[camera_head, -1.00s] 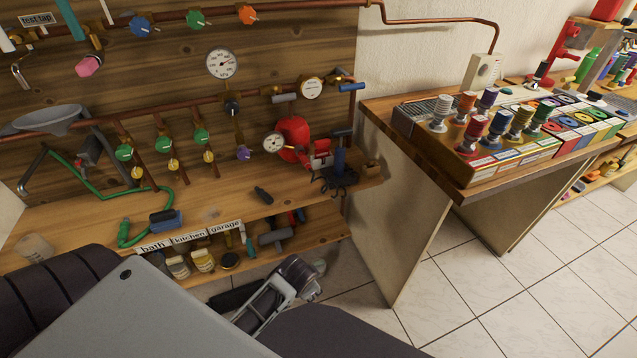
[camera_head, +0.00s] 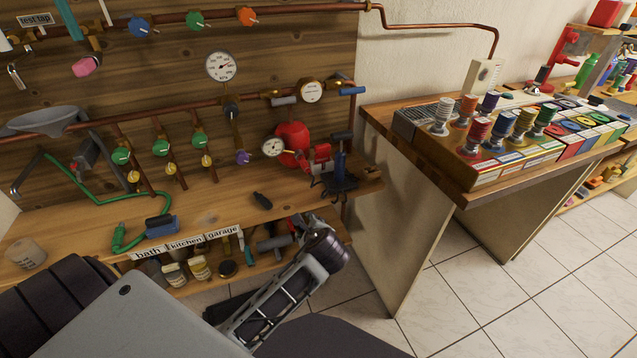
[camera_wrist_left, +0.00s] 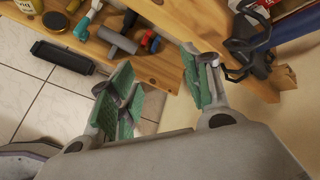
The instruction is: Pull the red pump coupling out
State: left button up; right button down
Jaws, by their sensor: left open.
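The red pump unit stands at the right end of the wooden workbench in the head view, with a round red vessel (camera_head: 292,143) and a smaller red body (camera_head: 320,163) beside a dark blue upright part (camera_head: 340,163) on a black stand. I cannot tell the coupling apart from the other red parts. In the left wrist view the black stand (camera_wrist_left: 250,45) and blue part (camera_wrist_left: 290,28) show at the upper right. My left gripper (camera_wrist_left: 160,75) is open, its green-padded fingers apart and empty, near the bench's right end. My right gripper is not in view.
A lower shelf (camera_head: 190,282) holds jars and tools, including a grey T-shaped tool (camera_wrist_left: 118,40). Copper pipes with valves and gauges (camera_head: 219,66) cover the back wall. A second table (camera_head: 480,192) with coloured spools stands to the right. Tiled floor lies between.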

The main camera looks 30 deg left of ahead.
aim_at(306, 164)
pick_arm(q)
jog(key=w+a+r+m+t+y, duration=0.1)
jog(key=w+r+m+t+y, duration=0.2)
jog(key=w+r+m+y, duration=0.2)
jog(key=w+r+m, duration=0.3)
jog(key=r+m, duration=0.1)
jog(key=r, duration=0.2)
jog(key=shift+a+r, duration=0.2)
jog(key=shift+r, duration=0.05)
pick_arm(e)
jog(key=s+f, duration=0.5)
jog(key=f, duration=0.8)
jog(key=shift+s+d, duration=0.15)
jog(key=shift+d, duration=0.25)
pick_arm(q)
jog(key=shift+w+a, duration=0.15)
jog(key=shift+w, duration=0.05)
jog(key=b+x, duration=0.2)
jog(key=x, duration=0.9)
jog(key=shift+w+a+r, duration=0.1)
jog(key=shift+w+a, duration=0.1)
jog(key=shift+a, duration=0.1)
jog(key=shift+w+a, duration=0.6)
jog(key=shift+a, duration=0.05)
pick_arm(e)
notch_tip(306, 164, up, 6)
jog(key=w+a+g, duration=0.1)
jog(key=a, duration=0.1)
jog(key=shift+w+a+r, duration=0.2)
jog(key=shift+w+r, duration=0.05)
